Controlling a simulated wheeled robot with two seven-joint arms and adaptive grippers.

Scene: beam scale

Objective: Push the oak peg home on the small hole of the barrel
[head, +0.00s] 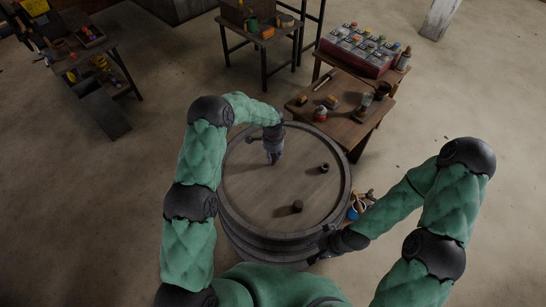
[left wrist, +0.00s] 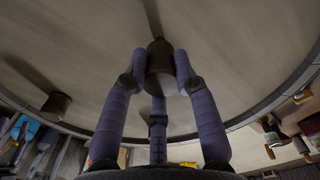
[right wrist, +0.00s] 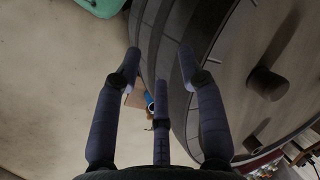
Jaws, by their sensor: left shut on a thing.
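The barrel (head: 262,190) stands upright with its round wooden lid facing up. My left gripper (head: 273,159) points down at the far left part of the lid. In the left wrist view its fingers close around a brown peg (left wrist: 160,62), which stands close to the lid; I cannot tell how deep it sits, and its hole is hidden. Two more short dark pegs stand on the lid, one near the front (head: 297,207) and one at the right (head: 324,168). My right gripper (right wrist: 159,60) is open and empty beside the barrel's side wall, low at the front right.
A wooden table (head: 340,105) with jars, tools and a red crate (head: 358,50) stands close behind the barrel. Some small items (head: 358,205) lie by the barrel's right side. Another bench (head: 90,65) is far left. The floor at left is clear.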

